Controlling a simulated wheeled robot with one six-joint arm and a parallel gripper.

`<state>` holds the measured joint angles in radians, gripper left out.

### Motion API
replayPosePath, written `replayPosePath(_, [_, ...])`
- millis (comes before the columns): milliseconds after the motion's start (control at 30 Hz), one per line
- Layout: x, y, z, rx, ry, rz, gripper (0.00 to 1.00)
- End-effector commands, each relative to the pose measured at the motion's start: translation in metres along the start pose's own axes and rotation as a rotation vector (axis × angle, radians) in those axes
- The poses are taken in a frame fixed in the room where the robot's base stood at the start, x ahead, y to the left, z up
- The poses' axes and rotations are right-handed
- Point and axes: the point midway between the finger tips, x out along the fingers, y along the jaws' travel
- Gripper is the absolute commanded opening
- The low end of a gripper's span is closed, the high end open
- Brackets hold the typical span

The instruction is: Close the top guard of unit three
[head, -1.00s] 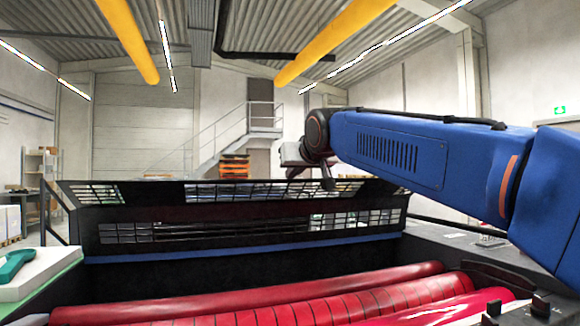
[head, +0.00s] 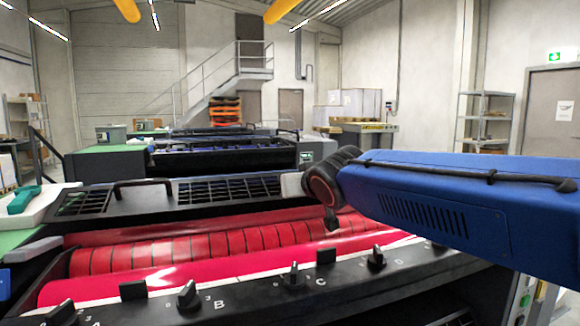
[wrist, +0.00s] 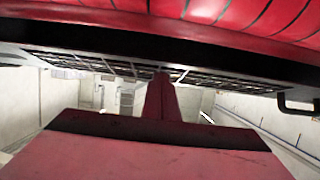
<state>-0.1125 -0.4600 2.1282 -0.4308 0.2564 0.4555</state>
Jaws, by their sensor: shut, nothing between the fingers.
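The near ink unit (head: 345,278) has red rollers and a front rail with lettered knobs; no unit number is readable. Its top guard (head: 185,198), a dark grille panel with a handle (head: 145,184), lies low behind the rollers. I cannot tell whether it is fully down. The rollers are still exposed. My gripper (head: 292,185) is by the guard's right part, partly hidden by my arm. In the wrist view, my shut, empty gripper (wrist: 161,78) points at the guard's grille edge (wrist: 215,78); contact is unclear.
More machine units (head: 215,155) stand behind. A white tray with a green tool (head: 24,198) is at left. A shelf (head: 484,120) and door stand at the right back. Knobs (head: 188,295) stick up along the front rail.

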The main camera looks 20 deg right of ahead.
Motion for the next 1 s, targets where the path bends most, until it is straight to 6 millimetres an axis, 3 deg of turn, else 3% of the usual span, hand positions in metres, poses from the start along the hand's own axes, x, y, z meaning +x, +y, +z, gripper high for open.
replayPosePath(133, [0.004,0.000,0.016,-0.001,-0.001,0.000,0.00])
replayPosePath(400, [0.007,0.000,0.028,0.000,0.000,0.000,0.00])
replayPosePath(1000, [0.004,0.000,0.020,-0.001,0.003,0.001,0.00])
